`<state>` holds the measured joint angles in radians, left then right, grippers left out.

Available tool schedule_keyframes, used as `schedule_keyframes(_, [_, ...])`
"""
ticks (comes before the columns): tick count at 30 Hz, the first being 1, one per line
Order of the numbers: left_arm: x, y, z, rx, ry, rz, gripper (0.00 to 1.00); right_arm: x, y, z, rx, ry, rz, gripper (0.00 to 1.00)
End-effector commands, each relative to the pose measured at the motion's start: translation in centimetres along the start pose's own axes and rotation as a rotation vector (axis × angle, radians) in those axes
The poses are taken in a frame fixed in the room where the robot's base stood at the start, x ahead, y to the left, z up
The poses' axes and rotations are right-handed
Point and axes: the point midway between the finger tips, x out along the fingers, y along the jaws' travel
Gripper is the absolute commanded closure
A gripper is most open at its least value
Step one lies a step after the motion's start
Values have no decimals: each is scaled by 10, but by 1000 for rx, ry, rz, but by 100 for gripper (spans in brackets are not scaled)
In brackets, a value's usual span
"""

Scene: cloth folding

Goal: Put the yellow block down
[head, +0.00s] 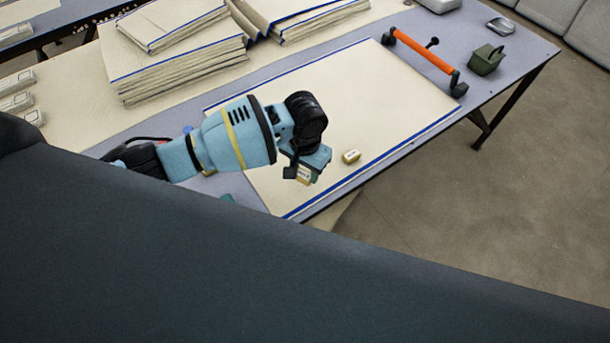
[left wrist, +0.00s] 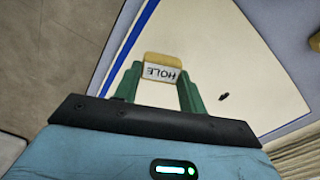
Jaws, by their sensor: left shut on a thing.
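My left gripper (head: 304,170) is over the near part of the cream cloth (head: 335,90) with blue edges, which lies flat on the grey table. Its two green fingers (left wrist: 160,84) are shut on a yellow block (left wrist: 164,61) with a white label reading "HOLE". My right gripper is not in view.
An orange-handled bar (head: 422,50) and a dark green container (head: 487,60) stand at the table's right end. Stacks of folded cloth (head: 180,60) are at the back left. The cloth's middle is clear, apart from a small dark mark (left wrist: 223,97) in the wrist view.

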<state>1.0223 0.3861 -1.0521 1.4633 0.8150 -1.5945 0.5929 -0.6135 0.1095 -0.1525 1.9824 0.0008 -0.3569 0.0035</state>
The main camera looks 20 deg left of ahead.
Motion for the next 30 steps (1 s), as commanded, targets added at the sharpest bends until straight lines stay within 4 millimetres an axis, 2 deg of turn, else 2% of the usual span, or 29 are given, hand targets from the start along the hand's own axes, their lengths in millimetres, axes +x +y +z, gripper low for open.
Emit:
schedule_keyframes(1, [11, 0, 2, 0, -6, 0, 81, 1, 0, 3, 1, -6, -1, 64])
schedule_keyframes(6, [34, 0, 2, -1, -5, 0, 81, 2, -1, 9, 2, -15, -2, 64])
schedule_keyframes(19, [39, 0, 1, -1, -2, 0, 81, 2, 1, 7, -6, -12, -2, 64])
schedule_keyframes(20, [40, 0, 1, -1, -1, 0, 58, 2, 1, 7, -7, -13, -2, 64])
schedule_keyframes(24, [39, 0, 1, -1, -1, 0, 40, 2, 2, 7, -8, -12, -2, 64])
schedule_keyframes(30, [39, 0, 1, -1, -1, 0, 37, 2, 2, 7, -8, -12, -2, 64])
